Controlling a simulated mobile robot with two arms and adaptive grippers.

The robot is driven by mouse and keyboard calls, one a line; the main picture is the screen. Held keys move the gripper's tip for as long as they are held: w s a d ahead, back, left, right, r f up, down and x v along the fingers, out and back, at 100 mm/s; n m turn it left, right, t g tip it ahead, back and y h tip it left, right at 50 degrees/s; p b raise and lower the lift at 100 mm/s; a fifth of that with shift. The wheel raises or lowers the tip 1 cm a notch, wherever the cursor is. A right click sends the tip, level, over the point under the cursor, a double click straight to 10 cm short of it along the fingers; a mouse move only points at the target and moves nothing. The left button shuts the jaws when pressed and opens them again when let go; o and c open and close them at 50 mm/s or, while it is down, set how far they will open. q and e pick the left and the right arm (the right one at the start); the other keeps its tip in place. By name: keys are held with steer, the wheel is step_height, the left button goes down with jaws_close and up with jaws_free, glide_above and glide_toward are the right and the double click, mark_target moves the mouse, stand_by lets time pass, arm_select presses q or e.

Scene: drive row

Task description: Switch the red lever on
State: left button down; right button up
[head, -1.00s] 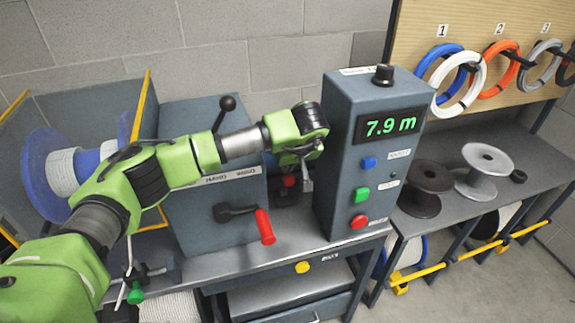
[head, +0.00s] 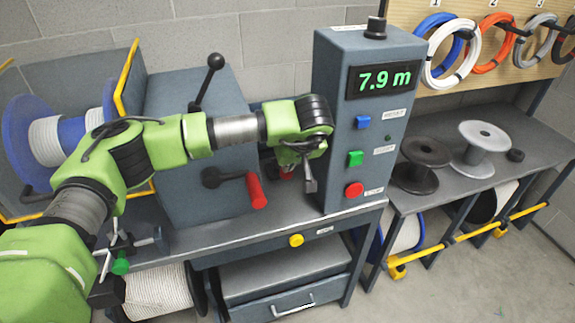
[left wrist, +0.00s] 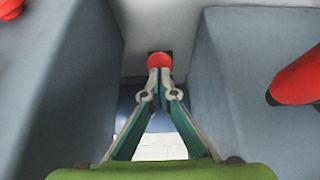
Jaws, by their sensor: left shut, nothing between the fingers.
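The red lever shows as a round red knob (left wrist: 159,60) in the left wrist view, low in the gap between two grey-blue housings. In the head view only a small red part of it (head: 287,173) shows, mostly hidden by my left arm. My left gripper (head: 309,186) points down into this gap, just left of the console. Its fingers are shut and empty. In the left wrist view the fingertips (left wrist: 160,72) are right at the knob's edge; I cannot tell whether they touch it. My right gripper is not in view.
The console (head: 338,150) with a 7.9 m display and blue, green and red buttons stands right of the gripper. A crank with a red handle (head: 256,190) sticks out left of it.

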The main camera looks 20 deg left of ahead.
arm_select(q)
steer(key=shift+s+d+f, duration=0.1)
steer(key=shift+s+f, duration=0.15)
steer(key=shift+f, duration=0.05)
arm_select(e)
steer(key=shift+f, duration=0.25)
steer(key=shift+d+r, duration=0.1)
arm_select(q)
steer(key=r, duration=0.1)
steer(key=r+p, duration=0.2)
steer(key=r, duration=0.1)
steer(key=shift+w, duration=0.35)
steer(key=s+d+r+b, duration=0.2)
steer(key=s+d+r, duration=0.2)
steer(key=s, duration=0.3)
steer(key=shift+s+d+r+b, duration=0.2)
steer(key=shift+r+b, duration=0.1)
steer(key=shift+b, duration=0.1)
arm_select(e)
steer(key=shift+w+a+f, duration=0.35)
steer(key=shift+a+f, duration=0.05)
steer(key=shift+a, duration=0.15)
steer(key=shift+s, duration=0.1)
